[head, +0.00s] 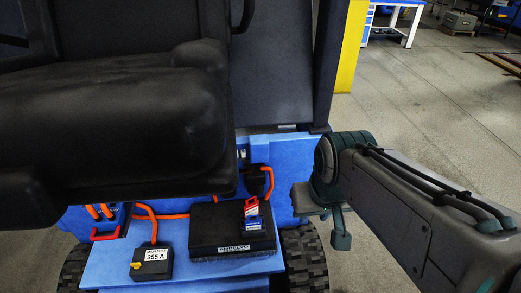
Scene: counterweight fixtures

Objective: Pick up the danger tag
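What looks like the danger tag (251,208) is a small red and white piece with blue at its lower end. It is on the right part of the black box (215,230), on the blue deck of the vehicle. Its writing is too small to read. My gripper (340,239) is to the right of the box and tag, apart from both, beside the blue bodywork. One dark teal finger points down; the other is not clear behind the wrist. I see nothing held, but the gap between the fingers is hidden.
A black seat (110,120) overhangs the deck at left. A box labelled 355 A (152,262) with a yellow knob sits left of the black box. Orange cables (142,215) run behind. A yellow post (350,45) stands behind. Open concrete floor lies at right.

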